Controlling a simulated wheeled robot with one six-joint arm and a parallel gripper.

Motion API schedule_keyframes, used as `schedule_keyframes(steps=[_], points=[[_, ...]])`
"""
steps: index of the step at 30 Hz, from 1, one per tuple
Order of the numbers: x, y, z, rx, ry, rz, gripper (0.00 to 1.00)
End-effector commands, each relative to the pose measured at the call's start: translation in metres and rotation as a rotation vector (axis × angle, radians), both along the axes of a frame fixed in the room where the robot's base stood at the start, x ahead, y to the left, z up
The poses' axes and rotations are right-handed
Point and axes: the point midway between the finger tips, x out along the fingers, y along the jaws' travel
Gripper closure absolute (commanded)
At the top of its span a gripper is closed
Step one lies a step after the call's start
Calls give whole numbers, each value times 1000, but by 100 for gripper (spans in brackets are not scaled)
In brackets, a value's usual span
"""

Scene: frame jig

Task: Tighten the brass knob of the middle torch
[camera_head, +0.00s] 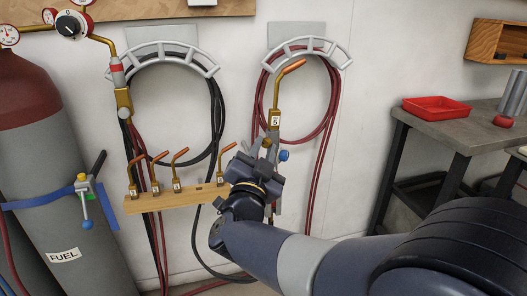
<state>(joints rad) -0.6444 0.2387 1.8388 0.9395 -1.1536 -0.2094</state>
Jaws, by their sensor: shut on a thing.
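The torch (275,122) hangs upright in front of the right hose coil, with a copper tip bent up to the right and a tag marked 5. A small brass knob (267,143) shows low on it, at my gripper's fingertips. My gripper (262,152) reaches up from below and is shut at this knob; its jaws and wrist hide much of the knob and the torch's lower body. A blue knob (284,156) sticks out on the torch's right side, clear of the jaws. The knob's exact seating is too small to tell.
A wooden rack (150,205) with several numbered tips stands just left of my wrist. Hoses hang on wall brackets (162,52) behind. A gas cylinder (40,150) stands at left. A workbench (455,130) with a red tray (437,106) is at right.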

Motion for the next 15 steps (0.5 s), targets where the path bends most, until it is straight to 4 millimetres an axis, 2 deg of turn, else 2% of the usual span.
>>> schedule_keyframes(steps=[1, 8, 15], points=[[0, 0, 0, -1, 0, 0, 76], [0, 0, 0, -1, 0, 0, 57], [0, 0, 0, -1, 0, 0, 57]])
